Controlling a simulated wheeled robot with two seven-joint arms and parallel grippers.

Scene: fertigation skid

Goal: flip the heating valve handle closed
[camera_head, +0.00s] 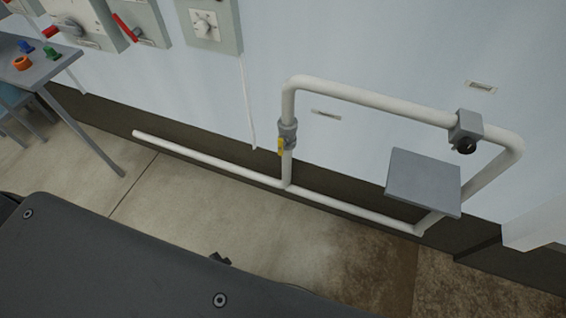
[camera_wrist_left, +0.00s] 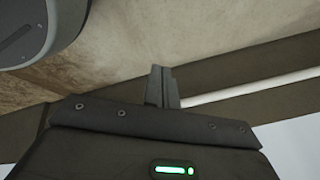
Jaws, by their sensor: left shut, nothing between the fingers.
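A grey valve body (camera_head: 288,130) sits on the left vertical run of the white pipe loop in the head view. Its small yellow handle (camera_head: 281,146) hangs at the body's lower left and looks roughly in line with the vertical pipe, though it is small. My left gripper (camera_wrist_left: 161,72) shows in the left wrist view, with its grey fingers shut together and empty. A stretch of white pipe (camera_wrist_left: 250,90) runs behind and to the right of its fingers. The valve is not visible in the wrist view. My right gripper is not in view.
A grey plate (camera_head: 423,181) stands before the pipe's right part, below a grey fitting with a black knob (camera_head: 466,146). A table (camera_head: 50,65) stands left. The floor (camera_head: 190,200) before the pipe is clear.

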